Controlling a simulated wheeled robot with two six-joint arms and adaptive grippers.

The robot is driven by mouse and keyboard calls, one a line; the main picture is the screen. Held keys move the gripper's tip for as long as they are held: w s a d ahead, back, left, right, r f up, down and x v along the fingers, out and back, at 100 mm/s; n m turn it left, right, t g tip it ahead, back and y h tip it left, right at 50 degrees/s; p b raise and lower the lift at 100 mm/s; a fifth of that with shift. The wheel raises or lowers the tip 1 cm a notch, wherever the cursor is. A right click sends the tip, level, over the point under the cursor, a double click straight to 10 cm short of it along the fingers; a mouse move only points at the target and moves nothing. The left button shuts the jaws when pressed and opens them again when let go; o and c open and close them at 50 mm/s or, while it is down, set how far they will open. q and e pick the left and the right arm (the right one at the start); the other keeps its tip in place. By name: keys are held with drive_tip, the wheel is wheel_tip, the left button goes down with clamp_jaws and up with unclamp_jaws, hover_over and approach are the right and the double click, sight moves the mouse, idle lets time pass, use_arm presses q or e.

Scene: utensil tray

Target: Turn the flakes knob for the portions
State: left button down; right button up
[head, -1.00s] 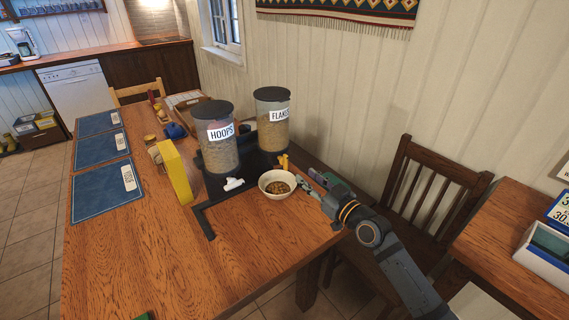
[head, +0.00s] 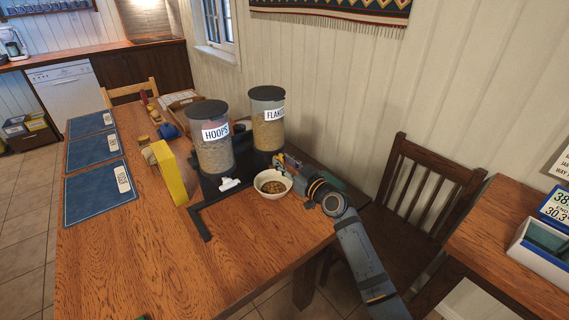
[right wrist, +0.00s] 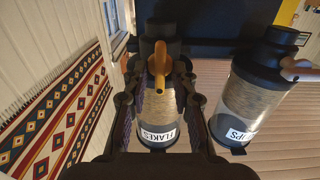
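The flakes dispenser (head: 267,130) stands upright on a black stand, a clear canister with a dark lid. Its orange knob (right wrist: 160,64) shows in the right wrist view, upside down, in front of the canister. My right gripper (right wrist: 160,78) is open, one finger on each side of the knob, with visible gaps. In the head view my right gripper (head: 283,162) is at the front of the flakes dispenser and mostly covers the knob. A white bowl (head: 272,194) with some brown food in it stands below. My left gripper is not in view.
The hoops dispenser (head: 213,155) with a pale knob (head: 229,184) stands left of the flakes one. A yellow box (head: 171,175) is farther left. A wooden chair (head: 407,190) is right of the table. The table's front (head: 175,260) is mostly clear.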

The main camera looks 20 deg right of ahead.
clamp_jaws()
drive_tip(key=shift+m, duration=0.3)
drive_tip(key=m+p, duration=0.1)
drive_tip(key=m, duration=0.4)
drive_tip(key=m+p, duration=0.1)
drive_tip(key=m, duration=0.5)
drive_tip(key=m+p, duration=0.1)
drive_tip(key=m, duration=0.5)
drive_tip(key=shift+w+d+f+p, duration=0.1)
drive_tip(key=shift+d+f+p, duration=0.15)
drive_tip(key=shift+d+p, duration=0.05)
drive_tip(key=o, duration=0.6)
unclamp_jaws()
